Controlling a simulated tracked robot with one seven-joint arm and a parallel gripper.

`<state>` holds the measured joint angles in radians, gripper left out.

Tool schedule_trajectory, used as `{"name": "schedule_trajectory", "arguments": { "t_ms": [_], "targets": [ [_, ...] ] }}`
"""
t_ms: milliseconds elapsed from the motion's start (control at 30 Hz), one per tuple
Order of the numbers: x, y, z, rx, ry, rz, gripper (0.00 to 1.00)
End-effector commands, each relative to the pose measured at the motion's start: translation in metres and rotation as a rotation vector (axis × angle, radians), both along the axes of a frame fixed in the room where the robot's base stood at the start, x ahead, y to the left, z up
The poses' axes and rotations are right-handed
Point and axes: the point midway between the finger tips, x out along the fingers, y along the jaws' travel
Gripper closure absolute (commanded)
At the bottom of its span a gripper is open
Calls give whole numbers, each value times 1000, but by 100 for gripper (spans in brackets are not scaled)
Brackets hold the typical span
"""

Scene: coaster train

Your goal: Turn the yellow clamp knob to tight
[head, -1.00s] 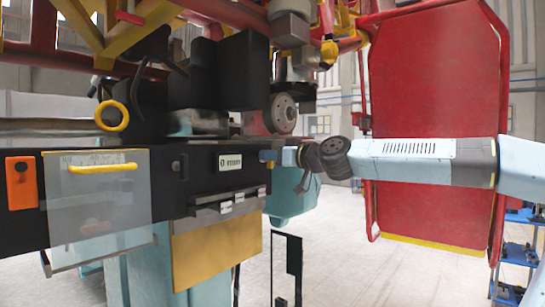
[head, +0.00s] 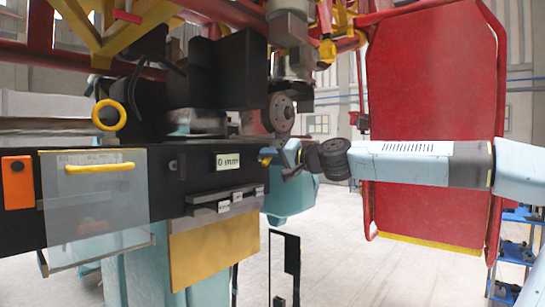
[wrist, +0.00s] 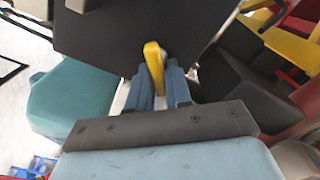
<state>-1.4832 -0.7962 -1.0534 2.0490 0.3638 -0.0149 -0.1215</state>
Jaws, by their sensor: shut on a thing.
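The yellow clamp knob (wrist: 153,62) is a narrow bar on the dark end face of the beam, between my fingertips in the wrist view. In the head view the knob (head: 267,152) is a small yellow bit at the right end of the black beam (head: 130,215), partly hidden by my gripper. My gripper (head: 281,153) reaches in from the right and is shut on the knob. Its two blue fingers (wrist: 157,80) also show in the wrist view, one on each side of the knob. No tight mark is readable.
A small display (head: 228,161) on the beam reads 0 mm. A clear guard with a yellow handle (head: 98,168) hangs at the left. A grey wheel (head: 280,113) is just above my gripper. A large red panel (head: 433,120) stands behind my arm.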

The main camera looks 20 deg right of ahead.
Motion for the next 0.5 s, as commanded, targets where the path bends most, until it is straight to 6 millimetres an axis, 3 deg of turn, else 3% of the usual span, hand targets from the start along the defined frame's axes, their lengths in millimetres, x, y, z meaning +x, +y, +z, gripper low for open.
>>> {"name": "schedule_trajectory", "arguments": {
  "t_ms": [500],
  "targets": [
    [3,-5,-3,383,248,-6,100]
  ]
}}
